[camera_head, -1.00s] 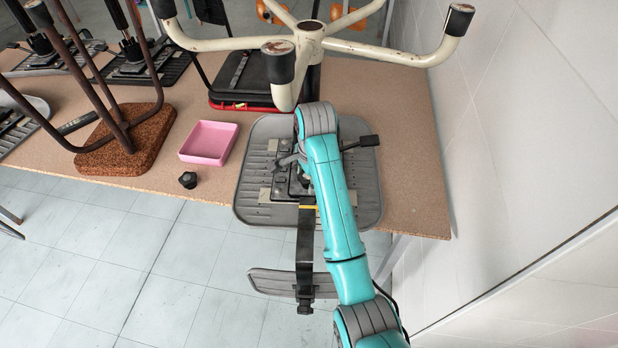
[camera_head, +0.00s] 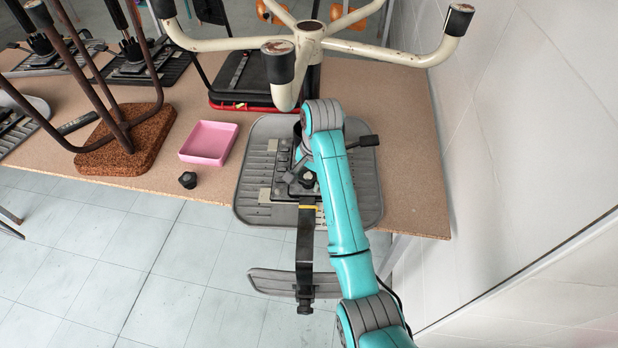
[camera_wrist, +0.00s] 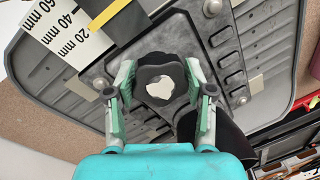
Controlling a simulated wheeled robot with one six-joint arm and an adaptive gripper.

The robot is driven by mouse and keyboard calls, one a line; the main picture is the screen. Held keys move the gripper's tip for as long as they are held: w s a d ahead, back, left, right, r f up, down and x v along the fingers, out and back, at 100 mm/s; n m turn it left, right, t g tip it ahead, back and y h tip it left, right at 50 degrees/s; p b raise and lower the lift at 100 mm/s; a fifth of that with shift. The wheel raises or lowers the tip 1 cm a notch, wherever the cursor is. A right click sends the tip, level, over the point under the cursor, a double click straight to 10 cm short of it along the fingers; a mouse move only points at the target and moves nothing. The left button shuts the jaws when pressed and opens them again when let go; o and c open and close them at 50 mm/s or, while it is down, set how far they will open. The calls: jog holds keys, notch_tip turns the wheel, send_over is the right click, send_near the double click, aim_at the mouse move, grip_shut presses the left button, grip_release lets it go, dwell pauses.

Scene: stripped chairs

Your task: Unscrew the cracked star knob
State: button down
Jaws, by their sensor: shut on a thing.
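The cracked star knob (camera_wrist: 152,76) is dark, with a jagged pale patch on its top. It sits over the metal plate under the grey chair seat, in the middle of the wrist view. My gripper (camera_wrist: 160,82) is shut on it, one green finger pad on each side. In the head view my arm covers much of the gripper and the plate, and I cannot make out the knob clearly there. The knob's stem is hidden in the wrist view, so I cannot tell how it sits in its hole.
The grey seat (camera_head: 257,165) lies upside down near the table's front edge, with a black strip (camera_head: 305,245) reaching past it. A pink tray (camera_head: 209,143) and a loose black knob (camera_head: 188,180) lie left. A five-legged chair base (camera_head: 309,42) overhangs behind. A tiled wall stands right.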

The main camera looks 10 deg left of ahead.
jog(key=shift+f+n+g, duration=0.2)
jog(key=shift+n+g, duration=0.1)
jog(key=shift+n, duration=1.2)
jog(key=c, duration=0.5)
grip_release()
jog(key=shift+o, duration=0.9)
jog(key=shift+r, duration=0.1)
jog(key=m+t, duration=0.1)
jog(key=m, duration=0.8)
jog(key=m+h, duration=0.1)
jog(key=m, duration=0.2)
jog(key=shift+r+t, duration=0.1)
jog(key=shift+t, duration=0.2)
